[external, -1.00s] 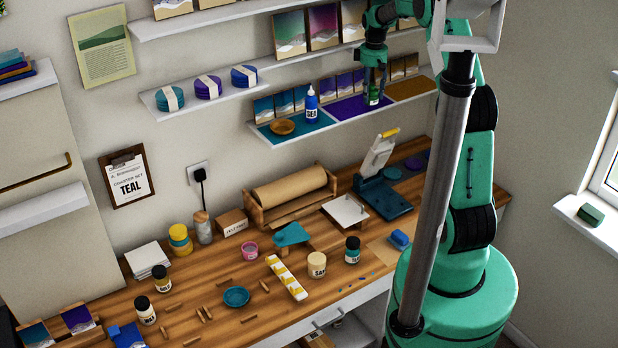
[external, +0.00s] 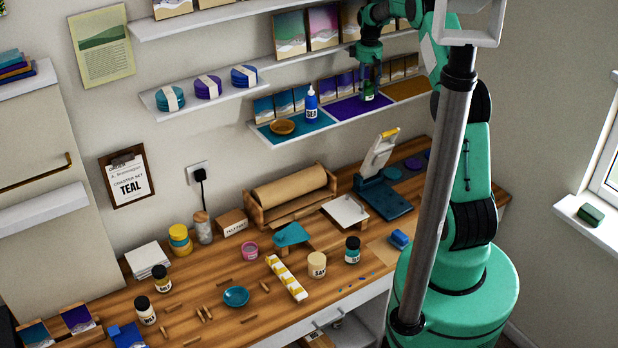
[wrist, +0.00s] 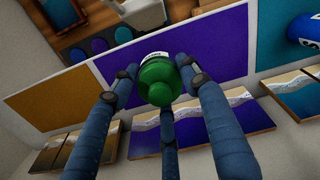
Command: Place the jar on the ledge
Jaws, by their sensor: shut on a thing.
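The jar (external: 368,96), with a green cap and a pale label, is upright at the purple section of the ledge (external: 330,127). My gripper (external: 369,85) comes down on it from above and is shut on it. In the wrist view, the green-capped jar (wrist: 158,82) sits between the blue-grey fingers, over the purple panel (wrist: 205,50). I cannot tell whether its base touches the ledge. The ledge has teal, purple and ochre sections.
A blue bottle (external: 311,103) and a wooden bowl (external: 282,127) stand on the teal section. Small seascape panels (external: 265,108) line the wall behind. A higher shelf (external: 235,17) runs above. The ochre section (external: 408,89) is clear. The workbench below is cluttered.

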